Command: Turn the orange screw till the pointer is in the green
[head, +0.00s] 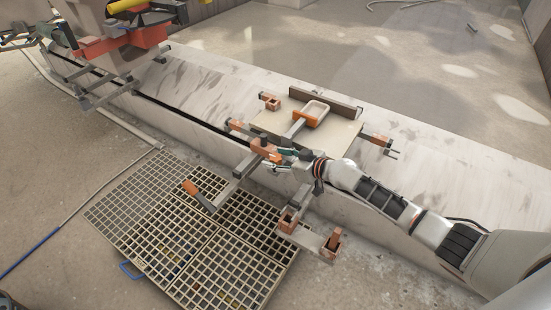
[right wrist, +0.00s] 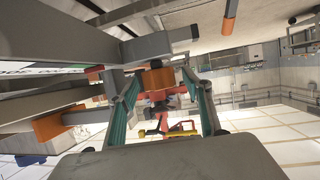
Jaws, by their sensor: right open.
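My right gripper (head: 282,157) reaches in from the right to the near side of a clamp-like frame with a beige plate (head: 340,138). Its teal fingers, seen in the right wrist view (right wrist: 160,88), are open. An orange block (right wrist: 156,77) on a grey bar shows between and just beyond the fingertips; whether they touch it I cannot tell. It looks like the orange-brown block (head: 264,146) in the head view. I cannot tell for sure which orange part is the screw. A white strip with partly hidden lettering and some green (right wrist: 40,69) lies at the left. No pointer is clear.
A grey bar with an orange end (head: 190,187) sticks out over the floor grating (head: 150,200). Orange brackets (head: 330,243) stand at the near side. The pale ledge (head: 200,85) runs behind. A red and yellow machine (head: 120,38) stands at upper left.

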